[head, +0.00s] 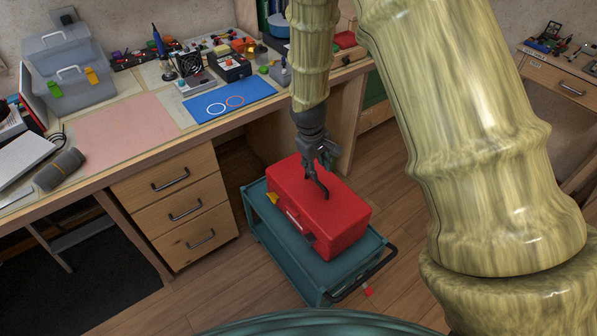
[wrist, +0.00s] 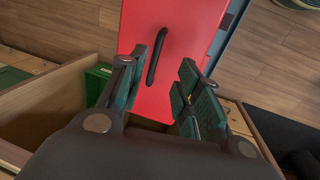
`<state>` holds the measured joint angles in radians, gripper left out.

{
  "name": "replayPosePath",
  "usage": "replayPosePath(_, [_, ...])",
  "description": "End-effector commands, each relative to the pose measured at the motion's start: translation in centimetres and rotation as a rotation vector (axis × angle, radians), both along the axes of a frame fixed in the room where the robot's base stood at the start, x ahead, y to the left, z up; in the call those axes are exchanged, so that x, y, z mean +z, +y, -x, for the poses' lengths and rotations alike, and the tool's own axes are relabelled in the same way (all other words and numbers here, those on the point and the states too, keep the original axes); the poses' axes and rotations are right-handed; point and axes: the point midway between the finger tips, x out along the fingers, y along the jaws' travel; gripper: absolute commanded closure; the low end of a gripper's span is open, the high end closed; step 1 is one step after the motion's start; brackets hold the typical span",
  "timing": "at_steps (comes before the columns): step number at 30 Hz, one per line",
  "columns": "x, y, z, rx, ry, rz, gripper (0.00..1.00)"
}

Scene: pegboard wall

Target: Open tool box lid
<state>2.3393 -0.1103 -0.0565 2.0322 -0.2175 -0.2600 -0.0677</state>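A red tool box (head: 318,215) sits on a teal cart (head: 300,268) on the floor beside the workbench. Its lid looks closed. A black handle lies on the lid and shows in the wrist view (wrist: 157,56). A yellow latch (head: 272,198) is on the box's left front side, and a dark latch (head: 309,238) is further right. My gripper (head: 322,175) hangs above the lid, over its far part. In the wrist view its fingers (wrist: 170,85) are spread apart with nothing between them, and the red tool box (wrist: 190,30) lies beyond. Whether a finger touches the lid I cannot tell.
The workbench with wooden drawers (head: 178,205) stands left of the cart. On it are a grey tool box (head: 68,65), a blue mat (head: 230,100) and several electronics. The cart's black push handle (head: 368,272) sticks out at the right.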

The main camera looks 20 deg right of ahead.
Motion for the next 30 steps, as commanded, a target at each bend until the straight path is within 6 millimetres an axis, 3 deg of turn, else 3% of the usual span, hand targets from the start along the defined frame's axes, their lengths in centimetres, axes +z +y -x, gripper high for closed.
replayPosePath(4, [1.2,0.4,-1.2,0.019,-0.002,0.016,0.66])
replayPosePath(8, [0.6,1.2,-1.6,0.032,0.001,0.017,0.66])
replayPosePath(24, [-6.6,0.4,-2.2,0.041,0.000,0.016,0.66])
replayPosePath(30, [-8.5,-0.2,-2.3,0.038,0.000,0.016,0.66])
